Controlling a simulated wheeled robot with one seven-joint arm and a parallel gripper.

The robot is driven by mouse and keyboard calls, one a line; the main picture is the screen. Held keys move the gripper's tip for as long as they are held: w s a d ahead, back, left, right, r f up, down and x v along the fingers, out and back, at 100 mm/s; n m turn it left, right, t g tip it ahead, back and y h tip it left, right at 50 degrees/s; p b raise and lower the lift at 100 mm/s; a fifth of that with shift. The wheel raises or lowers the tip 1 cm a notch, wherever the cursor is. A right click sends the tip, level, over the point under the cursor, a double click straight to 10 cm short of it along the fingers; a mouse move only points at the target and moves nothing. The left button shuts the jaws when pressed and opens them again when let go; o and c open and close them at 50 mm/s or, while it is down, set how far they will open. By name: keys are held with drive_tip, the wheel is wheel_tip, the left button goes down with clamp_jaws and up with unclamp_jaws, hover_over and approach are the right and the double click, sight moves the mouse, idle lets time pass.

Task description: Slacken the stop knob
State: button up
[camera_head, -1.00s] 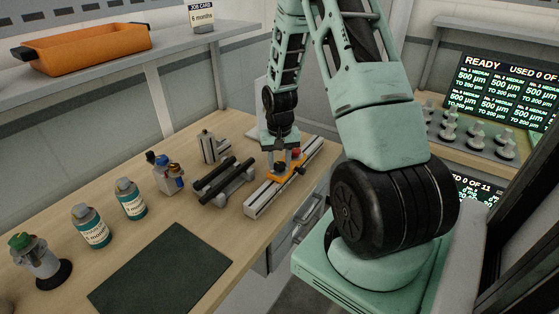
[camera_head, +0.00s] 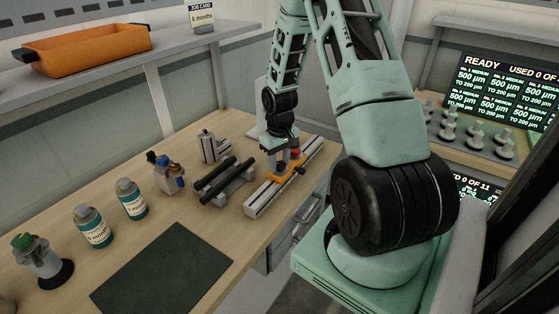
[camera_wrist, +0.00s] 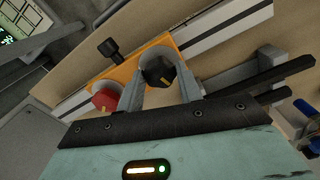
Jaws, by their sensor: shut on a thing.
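My gripper (camera_wrist: 158,80) is shut on a black knob (camera_wrist: 158,70) with a yellow mark, one finger on each side of it. This knob stands on an orange plate (camera_wrist: 131,69) that sits across a pale slotted rail (camera_wrist: 225,27). A red knob (camera_wrist: 104,99) is on the same plate, beside one finger. A smaller black side knob (camera_wrist: 109,48) sticks out from the plate's edge. In the head view my gripper (camera_head: 279,163) points down at the orange plate (camera_head: 288,172); the gripped knob is hidden there.
Close left of the rail lies a stand with two black bars (camera_head: 222,178). Two teal-labelled bottles (camera_head: 131,198) and a dark mat (camera_head: 162,268) are nearer. A shelf with an orange tray (camera_head: 88,48) hangs above.

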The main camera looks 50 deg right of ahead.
sight(279, 164)
drive_tip(key=shift+r, duration=0.1)
drive_tip(key=o, duration=1)
wheel_tip(279, 164, up, 17)
drive_tip(key=shift+r+b, duration=0.2)
drive_tip(key=shift+b, duration=0.95)
